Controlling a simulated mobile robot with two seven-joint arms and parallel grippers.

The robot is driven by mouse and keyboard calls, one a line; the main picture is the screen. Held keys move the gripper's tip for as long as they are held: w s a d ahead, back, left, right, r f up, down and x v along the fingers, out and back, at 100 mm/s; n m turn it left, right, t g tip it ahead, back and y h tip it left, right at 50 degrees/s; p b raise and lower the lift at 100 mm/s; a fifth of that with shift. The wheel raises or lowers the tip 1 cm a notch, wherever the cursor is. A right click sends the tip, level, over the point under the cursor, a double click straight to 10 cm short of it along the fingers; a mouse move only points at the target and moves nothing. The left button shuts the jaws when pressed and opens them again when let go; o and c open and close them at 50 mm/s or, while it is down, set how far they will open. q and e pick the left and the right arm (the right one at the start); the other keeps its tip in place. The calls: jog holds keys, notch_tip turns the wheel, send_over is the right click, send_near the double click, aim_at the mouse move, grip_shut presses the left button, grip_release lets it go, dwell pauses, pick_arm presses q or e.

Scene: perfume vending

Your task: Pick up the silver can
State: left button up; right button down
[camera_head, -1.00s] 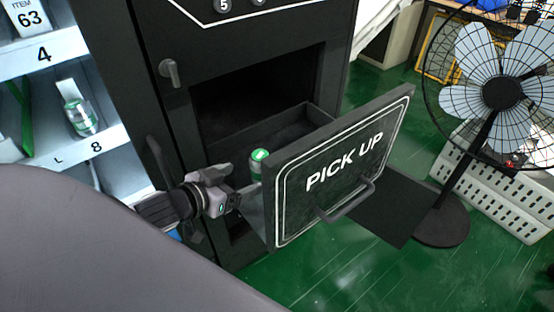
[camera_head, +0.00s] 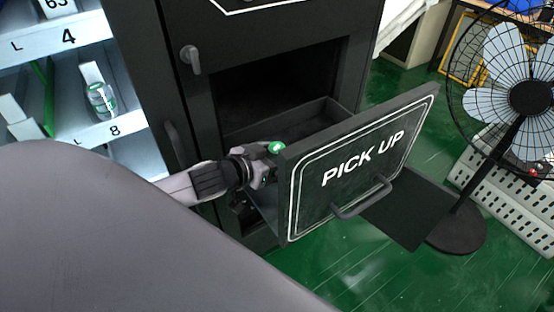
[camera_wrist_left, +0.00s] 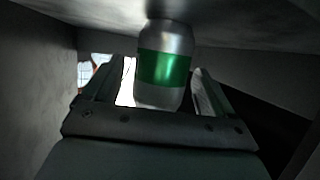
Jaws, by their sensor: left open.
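The silver can (camera_wrist_left: 165,62), with a green band around it, stands in the open pick-up drawer. In the head view only its green and white top (camera_head: 276,148) shows above my left gripper (camera_head: 268,168); the rest is hidden. In the left wrist view my left gripper (camera_wrist_left: 160,100) is open, with one finger on each side of the can and gaps visible beside it. My right gripper is not in view.
The drawer front marked PICK UP (camera_head: 362,165) stands close to the right of my gripper. The black machine body (camera_head: 285,60) rises behind. A shelf with items (camera_head: 100,98) is at left, a fan (camera_head: 528,98) at right.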

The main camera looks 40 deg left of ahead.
pick_arm(q)
jog(key=shift+w+d+f, duration=0.1)
jog(key=shift+w, duration=0.15)
jog(key=c, duration=1.2)
jog(key=shift+o, duration=0.2)
